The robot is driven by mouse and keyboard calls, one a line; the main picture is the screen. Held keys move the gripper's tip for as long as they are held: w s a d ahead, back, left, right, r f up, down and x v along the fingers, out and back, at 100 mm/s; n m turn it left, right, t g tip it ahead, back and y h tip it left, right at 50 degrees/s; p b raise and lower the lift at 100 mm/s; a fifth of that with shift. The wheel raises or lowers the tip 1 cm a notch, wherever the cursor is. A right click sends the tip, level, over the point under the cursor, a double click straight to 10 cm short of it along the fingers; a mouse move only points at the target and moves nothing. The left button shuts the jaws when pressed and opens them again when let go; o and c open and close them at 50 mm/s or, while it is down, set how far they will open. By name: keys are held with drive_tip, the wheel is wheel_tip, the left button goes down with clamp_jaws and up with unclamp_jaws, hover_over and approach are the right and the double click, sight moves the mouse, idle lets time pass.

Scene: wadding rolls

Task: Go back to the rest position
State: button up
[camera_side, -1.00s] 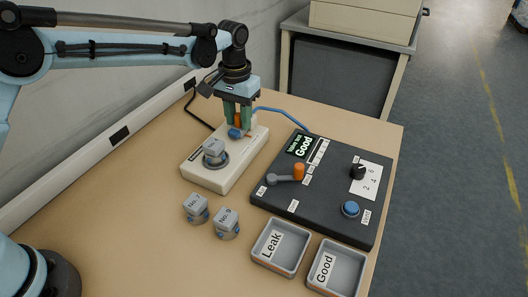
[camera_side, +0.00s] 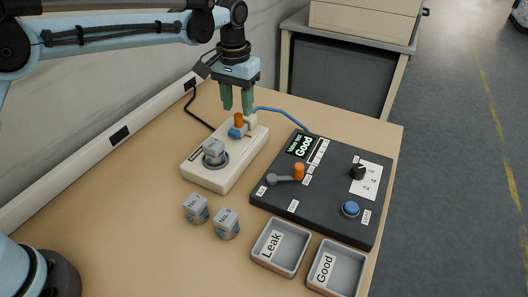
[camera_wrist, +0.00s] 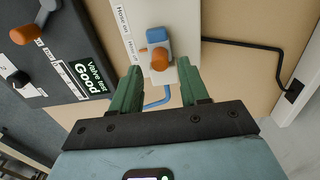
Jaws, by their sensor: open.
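My gripper (camera_side: 237,98) is open and empty. Its green fingers hang just above the orange-tipped blue clamp (camera_side: 237,129) at the far end of the cream fixture (camera_side: 205,177). In the wrist view my gripper (camera_wrist: 160,82) has its fingers spread apart, with the clamp's orange knob (camera_wrist: 160,60) and blue part (camera_wrist: 157,35) beyond them, untouched. A grey valve block (camera_side: 214,148) sits in the round seat on the fixture.
Two valves, No. 7 (camera_side: 196,208) and No. 9 (camera_side: 226,222), stand on the table. The dark test panel (camera_side: 322,205) shows "Valve test Good" on its screen (camera_side: 302,146). The Leak tray (camera_side: 281,247) and Good tray (camera_side: 336,268) are empty. A wall is close behind.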

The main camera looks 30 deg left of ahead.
drive_tip(key=shift+r, duration=1.45)
drive_tip(key=shift+s+a+r, duration=0.15)
drive_tip(key=s+a+r+t, duration=0.2)
drive_tip(key=s+a, duration=0.2)
drive_tip(key=s, duration=0.3)
drive_tip(key=s+a+r+t, duration=0.3)
drive_tip(key=s+a, duration=0.1)
drive_tip(key=s, duration=0.3)
drive_tip(key=s+a+f+t, duration=0.2)
drive_tip(key=s+f, duration=0.3)
drive_tip(key=s, duration=0.2)
drive_tip(key=shift+s+a, duration=0.35)
